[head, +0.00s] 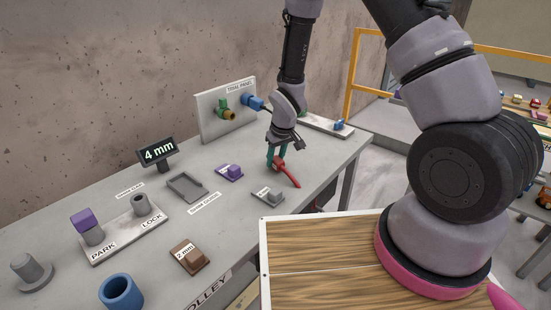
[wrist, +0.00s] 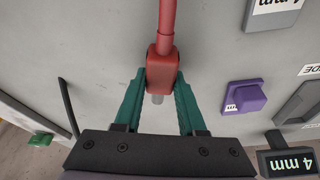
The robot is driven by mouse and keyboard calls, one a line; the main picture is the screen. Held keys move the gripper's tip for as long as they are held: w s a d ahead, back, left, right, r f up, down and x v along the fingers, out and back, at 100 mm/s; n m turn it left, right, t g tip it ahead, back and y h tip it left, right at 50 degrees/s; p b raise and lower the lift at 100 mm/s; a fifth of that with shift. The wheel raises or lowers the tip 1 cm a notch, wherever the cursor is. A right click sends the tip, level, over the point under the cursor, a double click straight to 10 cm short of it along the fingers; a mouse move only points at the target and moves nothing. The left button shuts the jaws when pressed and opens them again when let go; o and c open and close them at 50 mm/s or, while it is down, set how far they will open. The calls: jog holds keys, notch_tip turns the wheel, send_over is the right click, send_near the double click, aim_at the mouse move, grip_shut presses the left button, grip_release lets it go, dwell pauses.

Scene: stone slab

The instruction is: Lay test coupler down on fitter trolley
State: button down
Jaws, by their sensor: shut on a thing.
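My gripper (head: 277,158) has green fingers closed around a red piece (head: 286,172) with a long thin red stem, which I take to be the test coupler. In the wrist view the gripper (wrist: 160,90) pinches its block-shaped red body (wrist: 162,68), and a short grey tip sticks out between the fingers. The stem runs off the top of that view. The piece is over the grey worktop (head: 130,205); I cannot tell if it touches. A label ending in "OLLEY" (head: 207,290) is on the worktop's front edge.
A labelled panel (head: 226,108) with green and blue fittings stands behind. Nearby are a purple block (head: 234,171), a grey "4 mm" display (head: 156,151), an empty grey tray (head: 186,187), a brown "2 mm" block (head: 189,256) and a blue cup (head: 121,291).

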jog(key=shift+f, duration=0.4)
jog(key=shift+c, duration=2)
grip_release()
jog(key=shift+r, duration=0.1)
jog(key=v, duration=1.1)
jog(key=shift+w, duration=0.15)
notch_tip(320, 180, up, 10)
jog(key=m+t, duration=0.1)
jog(key=m, duration=0.1)
send_over(281, 162)
jog(key=d, duration=0.5)
jog(key=s+d+r+m+t, duration=0.1)
jog(key=s+d+r+m, duration=0.15)
jog(key=r, duration=0.25)
jog(key=s+d+r+m, duration=0.1)
jog(key=d+r, duration=0.2)
jog(key=r, duration=0.3)
jog(key=s+d+r+m+t, duration=0.2)
jog(key=s+d+r+m, duration=0.2)
jog(key=s+r, duration=0.7)
jog(key=s+d, duration=0.2)
jog(key=s, duration=0.1)
jog(key=shift+d+r, duration=0.3)
jog(key=shift+d, duration=0.05)
